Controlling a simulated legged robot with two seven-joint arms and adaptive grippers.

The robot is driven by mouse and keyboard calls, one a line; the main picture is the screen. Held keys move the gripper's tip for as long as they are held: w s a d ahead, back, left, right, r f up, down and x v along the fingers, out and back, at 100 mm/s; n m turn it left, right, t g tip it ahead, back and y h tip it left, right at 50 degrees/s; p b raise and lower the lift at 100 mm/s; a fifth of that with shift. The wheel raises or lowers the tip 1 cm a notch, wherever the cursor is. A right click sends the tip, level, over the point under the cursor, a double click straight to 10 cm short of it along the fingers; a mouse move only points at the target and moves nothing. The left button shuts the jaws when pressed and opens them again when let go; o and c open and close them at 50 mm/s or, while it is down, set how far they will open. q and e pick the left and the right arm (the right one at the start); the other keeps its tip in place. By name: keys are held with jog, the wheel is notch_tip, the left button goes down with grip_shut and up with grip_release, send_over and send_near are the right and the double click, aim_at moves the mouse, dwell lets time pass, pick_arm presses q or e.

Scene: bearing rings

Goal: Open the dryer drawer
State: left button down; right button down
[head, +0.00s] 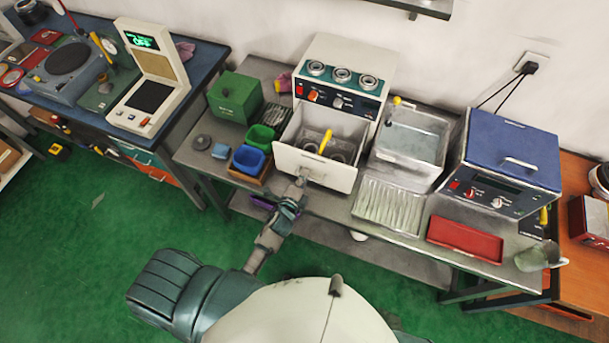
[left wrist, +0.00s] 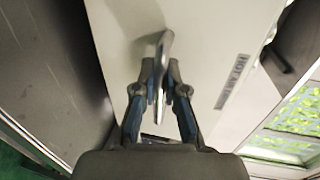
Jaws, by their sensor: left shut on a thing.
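The dryer (head: 345,52) is a cream machine with a dark control panel and round dials, standing at the back of the grey bench. Its drawer (head: 311,168) stands out from the body toward me, with a pale front and an open top. Dark ring-like parts and a yellow piece (head: 326,141) show inside it. My left gripper (head: 302,178) is at the drawer front. In the left wrist view the gripper (left wrist: 160,85) is shut on the metal drawer handle (left wrist: 164,48). My right gripper is in neither view.
Blue and green bins (head: 249,159) stand left of the drawer, near a green box (head: 235,97). A ribbed tray (head: 388,205) and a clear basin (head: 411,140) are to the right. A blue-topped machine (head: 513,155) and red tray (head: 465,240) stand farther right.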

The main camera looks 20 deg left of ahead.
pick_arm(q)
jog(key=shift+f, duration=0.2)
jog(key=c, duration=1.2)
grip_release()
jog(key=v, duration=1.2)
